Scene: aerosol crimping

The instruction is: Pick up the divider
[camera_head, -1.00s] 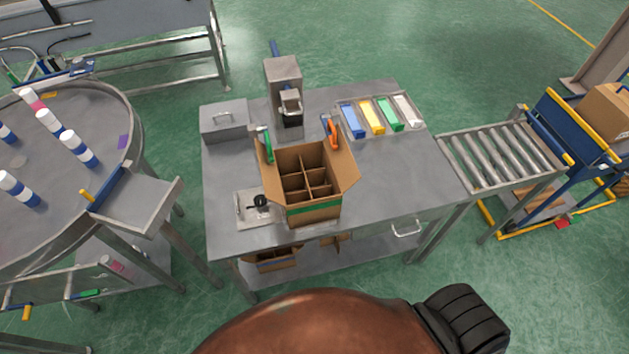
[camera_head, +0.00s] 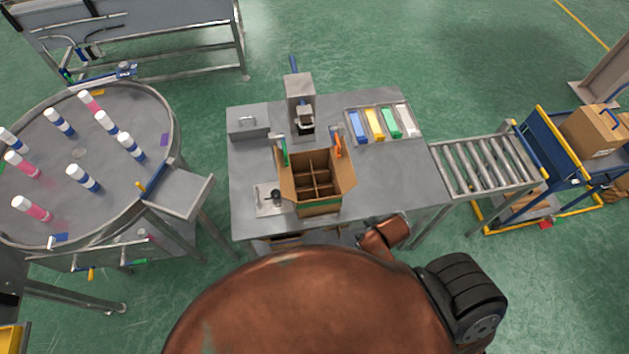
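An open cardboard box (camera_head: 320,207) stands on the grey metal table (camera_head: 390,185) with its flaps spread outward. A brown cardboard divider (camera_head: 318,183) sits inside it, splitting it into several empty-looking cells. More brown cardboard (camera_head: 280,243) shows on the shelf under the table's front edge; it is mostly hidden and I cannot tell its exact form. Neither of my grippers is in view. A brown, rounded part near the table's front edge looks like part of my own arm, but no fingers show on it.
A round table (camera_head: 105,205) with several white-capped cans is at left. A crimping press (camera_head: 300,97), a grey metal box (camera_head: 247,121) and coloured bins (camera_head: 375,123) stand at the table's back. A roller conveyor (camera_head: 485,163) adjoins at right.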

